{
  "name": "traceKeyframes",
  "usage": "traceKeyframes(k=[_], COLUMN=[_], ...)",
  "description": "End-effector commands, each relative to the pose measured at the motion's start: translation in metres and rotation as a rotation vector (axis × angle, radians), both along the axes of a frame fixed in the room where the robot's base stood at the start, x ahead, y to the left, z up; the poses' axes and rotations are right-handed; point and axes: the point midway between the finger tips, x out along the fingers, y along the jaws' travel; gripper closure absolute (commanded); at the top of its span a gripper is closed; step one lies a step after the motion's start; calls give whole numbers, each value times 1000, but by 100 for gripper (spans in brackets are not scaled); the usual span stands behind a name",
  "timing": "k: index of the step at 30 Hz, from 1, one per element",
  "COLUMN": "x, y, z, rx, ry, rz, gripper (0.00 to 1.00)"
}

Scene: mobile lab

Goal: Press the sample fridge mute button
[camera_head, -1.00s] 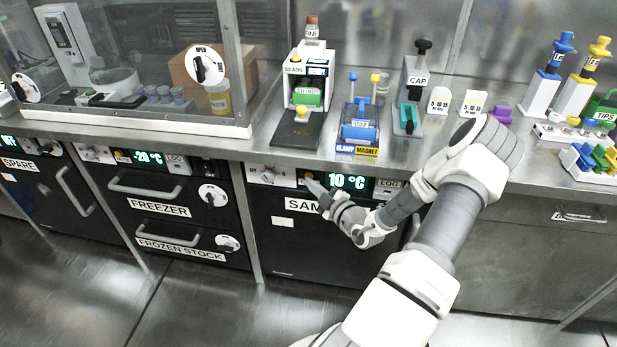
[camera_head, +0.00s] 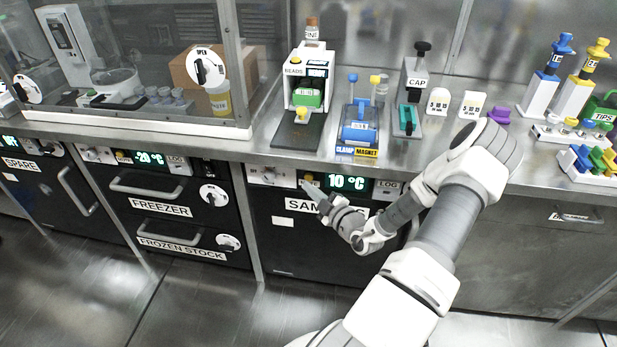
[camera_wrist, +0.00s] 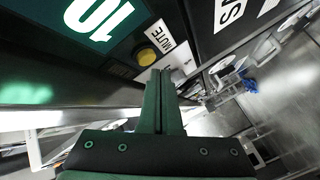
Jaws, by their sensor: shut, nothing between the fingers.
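The sample fridge (camera_head: 300,238) is the black unit under the counter, with a green "10 °C" display (camera_head: 346,183) and a label starting "SAM", partly hidden by my arm. In the wrist view the mute button (camera_wrist: 146,56) is a round yellow button beside a white "MUTE" label (camera_wrist: 159,36), next to the large display digits. My gripper (camera_head: 306,187) is shut and empty, its tips at the fridge's top panel, just left of the display. In the wrist view the closed fingers (camera_wrist: 160,75) point at the panel, with their tips close below the button. I cannot tell whether they touch it.
The freezer (camera_head: 180,210) with its drawers stands to the left, and the spare unit (camera_head: 30,190) beyond it. The steel counter (camera_head: 440,150) above carries a bead device, a clamp magnet rack (camera_head: 358,130) and pipettes. The floor in front is clear.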

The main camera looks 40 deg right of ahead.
Motion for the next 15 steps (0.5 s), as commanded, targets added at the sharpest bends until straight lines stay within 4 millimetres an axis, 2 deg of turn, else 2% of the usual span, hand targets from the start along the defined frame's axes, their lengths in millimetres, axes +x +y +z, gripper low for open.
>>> traceKeyframes(k=[5, 15], x=[-1, -22], y=[2, 26], z=[0, 1], rx=[1, 5], ry=[1, 0], rz=[1, 0], gripper=[100, 100])
